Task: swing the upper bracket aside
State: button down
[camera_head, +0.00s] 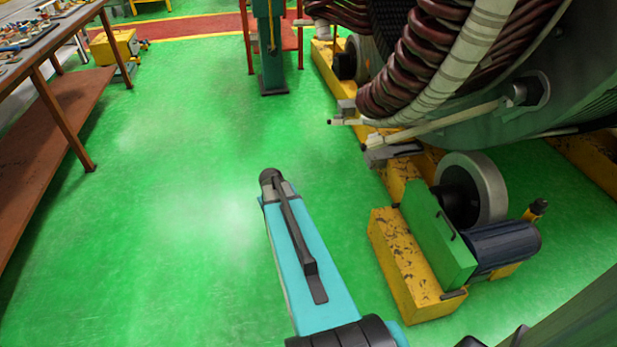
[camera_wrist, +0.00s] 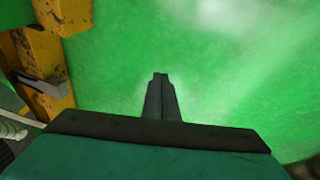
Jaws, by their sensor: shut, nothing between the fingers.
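My gripper (camera_wrist: 160,78) shows in the wrist view with its two dark fingers together and nothing between them, over bare green floor. In the head view my teal arm reaches out over the floor, and I cannot make out the fingers there. A grey metal bracket (camera_head: 393,152) sits on the yellow frame below the stator's white rods, right of my arm and apart from it. A smaller grey bracket-like piece (camera_head: 346,108) is farther back. A grey bracket (camera_wrist: 40,84) shows on the yellow frame at the left of the wrist view. I cannot tell which is the upper bracket.
The large stator (camera_head: 540,90) with wrapped coils (camera_head: 420,50) fills the upper right. Its yellow base (camera_head: 400,270) carries a wheel (camera_head: 488,190) and a blue motor (camera_head: 505,246). A workbench (camera_head: 60,35) stands at left. A green post (camera_head: 270,50) stands behind. The middle floor is clear.

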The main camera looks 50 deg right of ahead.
jog(key=s+a+f+n+g+y, duration=0.1)
jog(key=s+a+f, duration=0.25)
jog(key=a, duration=0.45)
jog(key=s+a+f+n+g+y, duration=0.1)
jog(key=s+a+f, duration=0.2)
jog(key=a+f, duration=0.3)
jog(key=s+a+f+n+g, duration=0.1)
jog(key=s+a+f, duration=0.2)
jog(key=a, duration=0.6)
jog(key=s+a+f+n+g, duration=0.1)
jog(key=s+a+f, duration=0.1)
jog(key=s+a, duration=0.4)
jog(key=s+a+f+n+g+y, duration=0.1)
jog(key=s+a+f+g, duration=0.1)
jog(key=s+a, duration=0.5)
jog(key=shift+s+a+f+g, duration=0.25)
jog(key=shift+s+f, duration=0.6)
jog(key=shift+s, duration=0.95)
jog(key=shift+d, duration=0.1)
